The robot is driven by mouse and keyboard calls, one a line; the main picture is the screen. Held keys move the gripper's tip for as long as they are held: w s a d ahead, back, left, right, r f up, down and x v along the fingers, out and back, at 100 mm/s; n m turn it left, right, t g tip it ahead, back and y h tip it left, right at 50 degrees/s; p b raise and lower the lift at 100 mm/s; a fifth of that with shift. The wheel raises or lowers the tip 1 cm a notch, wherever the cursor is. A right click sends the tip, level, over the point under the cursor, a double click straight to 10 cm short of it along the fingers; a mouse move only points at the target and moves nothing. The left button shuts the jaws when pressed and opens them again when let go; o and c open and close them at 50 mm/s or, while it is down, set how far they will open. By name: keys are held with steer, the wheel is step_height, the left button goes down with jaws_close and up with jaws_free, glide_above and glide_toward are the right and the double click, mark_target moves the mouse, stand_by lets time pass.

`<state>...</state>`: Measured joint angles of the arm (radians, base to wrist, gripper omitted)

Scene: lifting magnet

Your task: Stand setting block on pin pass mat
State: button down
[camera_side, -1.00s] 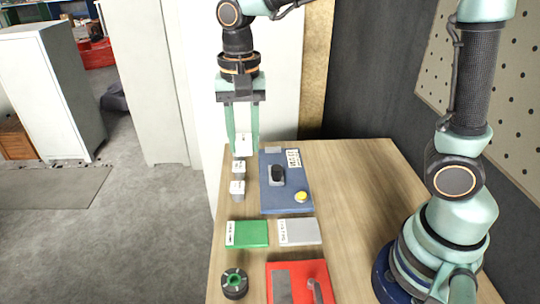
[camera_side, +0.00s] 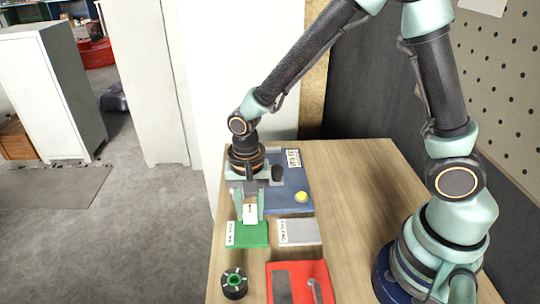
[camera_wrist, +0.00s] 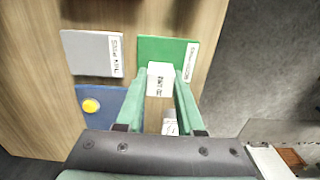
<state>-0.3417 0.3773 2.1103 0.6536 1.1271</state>
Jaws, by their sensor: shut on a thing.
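My gripper (camera_side: 250,217) is shut on a small white block (camera_side: 250,213) with printed text. It holds the block upright over the green mat (camera_side: 248,240). Whether the block's base touches the mat is hard to tell. In the wrist view the held block (camera_wrist: 160,77) sits between my fingertips, at the near edge of the green mat (camera_wrist: 162,48). The mat has a white label strip whose text is too small to read surely.
A grey mat (camera_side: 299,232) lies right of the green one. Behind is a blue board (camera_side: 290,196) with a yellow button (camera_side: 301,197) and black knob (camera_side: 277,173). Another block (camera_wrist: 171,127) shows behind.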

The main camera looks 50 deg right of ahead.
mark_target(251, 222)
steer(key=shift+f, duration=2.05)
steer(key=c, duration=0.5)
jaws_free()
steer(key=shift+f, duration=0.1)
